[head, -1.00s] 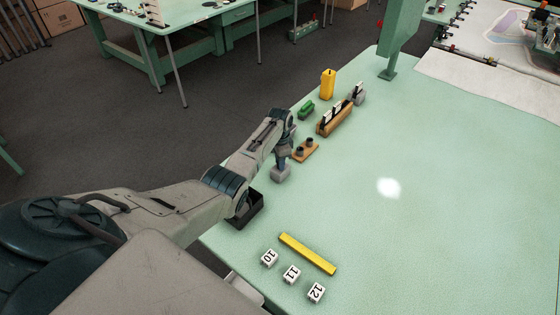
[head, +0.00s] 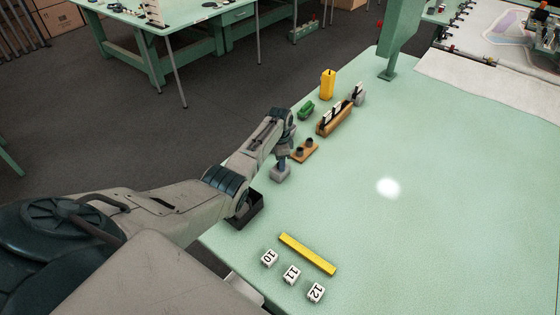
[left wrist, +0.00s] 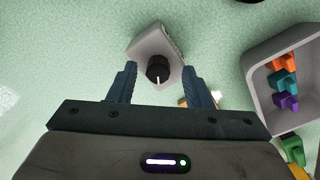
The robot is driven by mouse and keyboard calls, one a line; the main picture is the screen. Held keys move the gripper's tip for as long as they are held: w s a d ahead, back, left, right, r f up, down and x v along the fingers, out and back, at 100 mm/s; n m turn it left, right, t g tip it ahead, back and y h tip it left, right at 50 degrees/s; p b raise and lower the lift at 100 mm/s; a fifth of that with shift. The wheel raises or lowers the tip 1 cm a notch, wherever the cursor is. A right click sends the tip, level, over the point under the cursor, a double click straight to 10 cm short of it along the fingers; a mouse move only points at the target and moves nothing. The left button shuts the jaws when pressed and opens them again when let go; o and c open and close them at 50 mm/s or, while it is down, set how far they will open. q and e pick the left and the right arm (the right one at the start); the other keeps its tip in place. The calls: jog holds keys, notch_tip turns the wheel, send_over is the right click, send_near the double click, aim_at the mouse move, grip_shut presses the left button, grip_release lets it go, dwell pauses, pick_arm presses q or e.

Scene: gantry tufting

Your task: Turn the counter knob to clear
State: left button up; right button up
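The counter is a small grey box (left wrist: 155,45) with a round black knob (left wrist: 158,68) on its face. A white pointer line on the knob points down in the left wrist view. In the head view the counter (head: 280,174) stands near the table's left edge, just under my left gripper (head: 283,158). In the left wrist view my left gripper (left wrist: 158,88) is open. Its two blue fingers lie either side of the knob and show a gap to it. I cannot tell whether their tips are level with it. My right gripper is not in view.
A grey tray (left wrist: 257,70) with coloured pieces stands beside the counter. In the head view, a wooden peg block (head: 305,151), a green piece (head: 306,110) and a yellow block (head: 327,84) stand farther back. A yellow bar (head: 307,253) lies in front. The table's middle is clear.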

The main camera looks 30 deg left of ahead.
pick_arm(q)
notch_tip(320, 180, up, 11)
jog(key=b, duration=0.2)
jog(key=shift+f+b, duration=0.15)
jog(key=shift+b, duration=0.2)
dwell(0.6)
